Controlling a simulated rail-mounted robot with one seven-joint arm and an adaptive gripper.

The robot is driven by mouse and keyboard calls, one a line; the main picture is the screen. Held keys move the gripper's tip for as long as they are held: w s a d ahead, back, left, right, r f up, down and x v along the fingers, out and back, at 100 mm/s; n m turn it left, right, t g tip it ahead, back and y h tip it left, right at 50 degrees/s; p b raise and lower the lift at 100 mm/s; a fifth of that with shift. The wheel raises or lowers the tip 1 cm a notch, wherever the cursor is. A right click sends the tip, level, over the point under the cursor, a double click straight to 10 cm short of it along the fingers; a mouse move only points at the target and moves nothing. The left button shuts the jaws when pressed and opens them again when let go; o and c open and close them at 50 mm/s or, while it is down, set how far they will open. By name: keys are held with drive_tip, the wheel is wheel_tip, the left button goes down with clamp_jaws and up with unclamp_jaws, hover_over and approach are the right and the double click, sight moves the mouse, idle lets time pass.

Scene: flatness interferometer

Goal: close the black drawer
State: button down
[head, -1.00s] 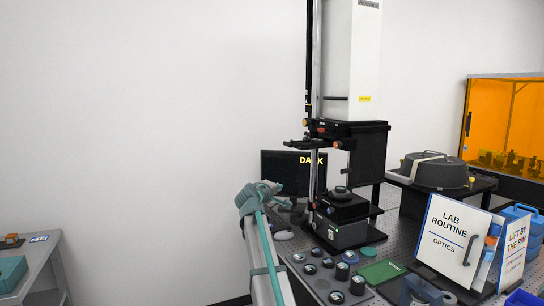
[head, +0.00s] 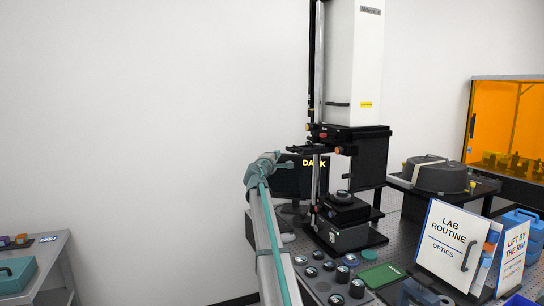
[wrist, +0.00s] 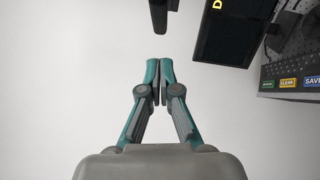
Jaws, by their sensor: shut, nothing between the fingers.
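My gripper (wrist: 159,82) is shut and empty in the wrist view, its fingertips together in front of the pale wall. No part is clearly recognisable as an open black drawer. The black housing (head: 367,160) on the tall white instrument column and the black base box (head: 341,236) below it are visible. In the wrist view, a dark bar (wrist: 158,14) enters from the top, ahead of the fingertips and apart from them; what it belongs to is unclear.
A black monitor (head: 292,180) stands behind my wrist; it also shows in the wrist view (wrist: 223,36), beside a button panel (wrist: 292,83). Several round optics, a green mat (head: 382,275) and a sign (head: 450,243) crowd the bench. The wall side at left is open.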

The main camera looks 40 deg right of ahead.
sight(288, 149)
drive_tip(key=shift+s+d+r+p, duration=0.15)
drive_tip(key=shift+d+p, duration=0.35)
drive_tip(key=shift+d, duration=0.6)
drive_tip(key=shift+s+d+r+p, duration=0.15)
drive_tip(key=shift+d+p, duration=0.3)
drive_tip(key=shift+d, duration=0.65)
drive_tip(key=shift+w+d, duration=0.1)
drive_tip(key=shift+w, duration=0.05)
